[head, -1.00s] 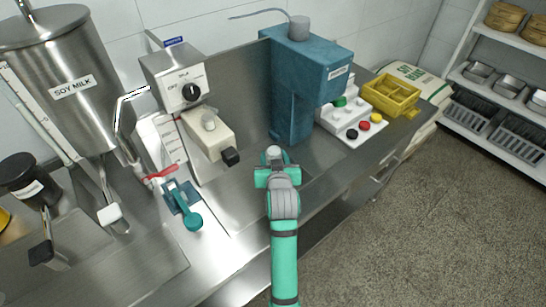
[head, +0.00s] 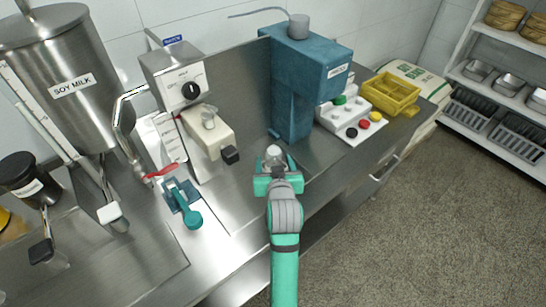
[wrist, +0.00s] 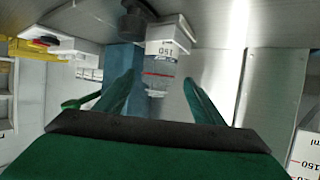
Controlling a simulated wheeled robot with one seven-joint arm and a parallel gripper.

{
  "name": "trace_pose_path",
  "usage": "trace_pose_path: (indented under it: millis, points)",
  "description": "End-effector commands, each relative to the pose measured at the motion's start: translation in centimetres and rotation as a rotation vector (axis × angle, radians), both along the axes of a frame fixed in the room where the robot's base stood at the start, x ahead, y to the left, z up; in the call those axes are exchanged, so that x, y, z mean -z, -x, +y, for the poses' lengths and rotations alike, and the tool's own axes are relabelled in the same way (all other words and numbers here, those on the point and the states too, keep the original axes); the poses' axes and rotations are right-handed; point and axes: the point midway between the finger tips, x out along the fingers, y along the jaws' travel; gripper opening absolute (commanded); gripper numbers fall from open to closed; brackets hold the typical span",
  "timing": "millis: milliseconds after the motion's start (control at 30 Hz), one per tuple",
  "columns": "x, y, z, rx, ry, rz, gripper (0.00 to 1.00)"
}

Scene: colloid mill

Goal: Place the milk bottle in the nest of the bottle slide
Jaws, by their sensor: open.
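The milk bottle (head: 273,154) stands at the foot of the blue machine in the head view, just beyond my gripper (head: 278,185). In the wrist view the milk bottle (wrist: 162,70) is clear-sided, with an inverted "150" mark and a red line. It lies ahead of and between the fingertips of my gripper (wrist: 158,82), which is open with gaps at its sides. I cannot make out the bottle slide's nest or whether the bottle's base sits in it.
The blue machine (head: 312,72) rises behind the bottle. A grey dispenser with a dial (head: 190,92) and a teal lever (head: 190,218) stand left. A button box (head: 350,122) and yellow crate (head: 390,93) are right.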

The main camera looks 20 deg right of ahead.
Motion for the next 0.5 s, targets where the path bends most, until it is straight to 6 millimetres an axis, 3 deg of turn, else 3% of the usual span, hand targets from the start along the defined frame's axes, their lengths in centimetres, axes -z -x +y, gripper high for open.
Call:
trace_pose_path:
  millis: [200,500]
  points:
    - [-1.7,3.9,0.8,0.002,0.001,-0.001,0.62]
    - [-2.7,6.4,1.4,0.002,0.000,0.000,0.62]
